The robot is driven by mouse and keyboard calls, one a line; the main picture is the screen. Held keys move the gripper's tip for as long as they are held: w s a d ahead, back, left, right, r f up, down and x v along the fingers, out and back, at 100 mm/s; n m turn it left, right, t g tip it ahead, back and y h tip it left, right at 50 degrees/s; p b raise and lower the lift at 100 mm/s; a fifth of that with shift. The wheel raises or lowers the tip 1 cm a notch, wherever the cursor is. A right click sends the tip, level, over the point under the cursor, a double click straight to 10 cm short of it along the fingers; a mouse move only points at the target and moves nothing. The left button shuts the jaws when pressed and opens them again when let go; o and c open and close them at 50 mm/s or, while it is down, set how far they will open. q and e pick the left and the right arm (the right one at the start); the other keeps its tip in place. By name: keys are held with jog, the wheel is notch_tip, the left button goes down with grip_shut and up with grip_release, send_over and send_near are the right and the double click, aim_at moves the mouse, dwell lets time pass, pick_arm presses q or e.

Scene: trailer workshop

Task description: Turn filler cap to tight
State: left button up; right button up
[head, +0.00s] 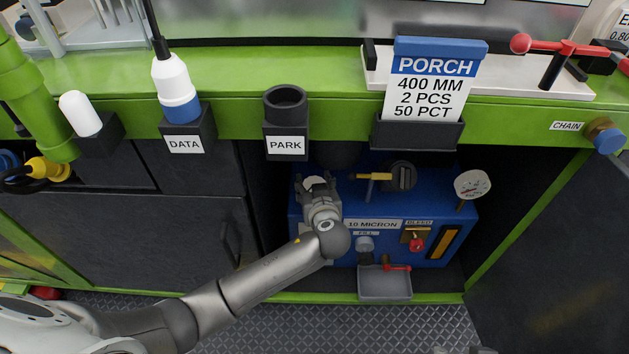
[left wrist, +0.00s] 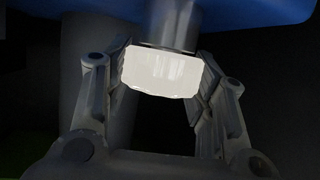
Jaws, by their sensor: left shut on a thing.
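The white filler cap (left wrist: 162,72) sits on a grey neck (left wrist: 172,22) in the left wrist view. It has a ribbed edge, and I cannot read any mark on it. My left gripper (left wrist: 161,62) is shut on the cap, with one finger on each side. In the head view, the gripper (head: 314,184) is at the left end of the blue filter unit (head: 343,251) inside the open cabinet. A small part of the cap (head: 315,182) shows between the fingers; my wrist hides the area below. My right gripper is not in view.
The unit carries a black knob (head: 402,176), a brass lever (head: 373,187), a gauge (head: 472,184) and a red bleed handle (head: 417,245). A grey drip tray (head: 385,286) is below. The green bench edge (head: 340,116) with its holders overhangs the opening.

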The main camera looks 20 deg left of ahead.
pick_arm(q)
jog(key=shift+s+a+m+h, duration=0.1)
jog(key=shift+m+h, duration=0.3)
jog(key=shift+h, duration=0.1)
jog(key=m+t+h+p, duration=0.1)
jog(key=m+h+p, duration=0.1)
jog(key=h, duration=0.1)
jog(key=shift+m, duration=0.4)
jog(key=shift+m+h+p, duration=0.3)
jog(key=shift+m+h, duration=0.1)
jog(key=shift+h, duration=0.1)
jog(key=m+h+p, duration=0.2)
jog(key=shift+h, duration=0.3)
jog(key=shift+f+m+h, duration=0.1)
jog(key=shift+m+h, duration=0.3)
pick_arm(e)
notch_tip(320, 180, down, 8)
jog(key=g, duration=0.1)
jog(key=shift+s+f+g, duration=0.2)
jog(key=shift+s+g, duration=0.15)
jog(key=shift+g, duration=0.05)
pick_arm(q)
jog(key=o, duration=1)
jog(key=shift+o, duration=0.2)
